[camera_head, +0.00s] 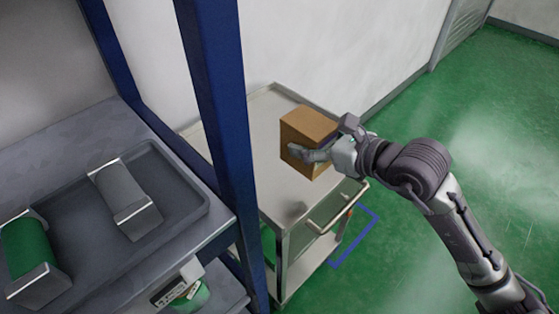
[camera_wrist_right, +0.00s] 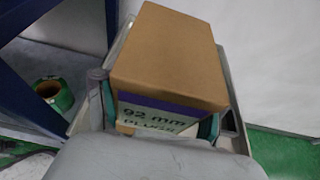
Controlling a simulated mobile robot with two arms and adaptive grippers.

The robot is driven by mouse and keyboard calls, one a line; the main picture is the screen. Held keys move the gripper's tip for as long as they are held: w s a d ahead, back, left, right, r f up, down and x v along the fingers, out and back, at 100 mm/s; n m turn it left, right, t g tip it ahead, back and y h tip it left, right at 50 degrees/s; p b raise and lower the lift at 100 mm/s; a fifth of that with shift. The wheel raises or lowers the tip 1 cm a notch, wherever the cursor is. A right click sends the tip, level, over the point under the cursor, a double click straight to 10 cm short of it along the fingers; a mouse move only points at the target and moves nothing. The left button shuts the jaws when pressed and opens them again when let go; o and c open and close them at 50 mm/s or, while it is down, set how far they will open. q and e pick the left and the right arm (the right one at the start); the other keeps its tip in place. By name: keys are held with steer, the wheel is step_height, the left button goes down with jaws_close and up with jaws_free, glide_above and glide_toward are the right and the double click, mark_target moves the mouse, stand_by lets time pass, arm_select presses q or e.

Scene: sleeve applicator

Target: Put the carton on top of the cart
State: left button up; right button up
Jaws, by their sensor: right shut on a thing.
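The brown carton (camera_head: 309,127) is at the cart's top in the head view. My right gripper (camera_head: 322,153) is shut on it from the near right side. In the right wrist view the carton (camera_wrist_right: 172,58) sits between the two fingers (camera_wrist_right: 165,112), with a label reading "92 mm PLUGS" facing me. The metal cart (camera_head: 262,111) stands beside the blue-framed shelf. The carton is over the cart's top surface; I cannot tell whether it touches it. My left gripper is not in view.
A blue shelf post (camera_head: 215,95) stands left of the cart. A dark tray (camera_head: 85,205) on the shelf holds a grey-white block (camera_head: 124,198) and a green one (camera_head: 30,250). The cart's handle (camera_head: 338,207) faces the near side. Green floor is open to the right.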

steer(key=w+a+f, duration=0.2)
steer(key=f, duration=0.1)
steer(key=w+a+f, duration=0.2)
steer(key=w+f, duration=0.1)
steer(key=w+a+f, duration=0.2)
steer(key=w+f, duration=0.1)
steer(key=f, duration=0.1)
steer(key=shift+p, duration=0.35)
steer(key=shift+s+f, duration=0.1)
steer(key=shift+f, duration=0.05)
steer(key=o, duration=1.5)
steer(key=shift+c, duration=0.2)
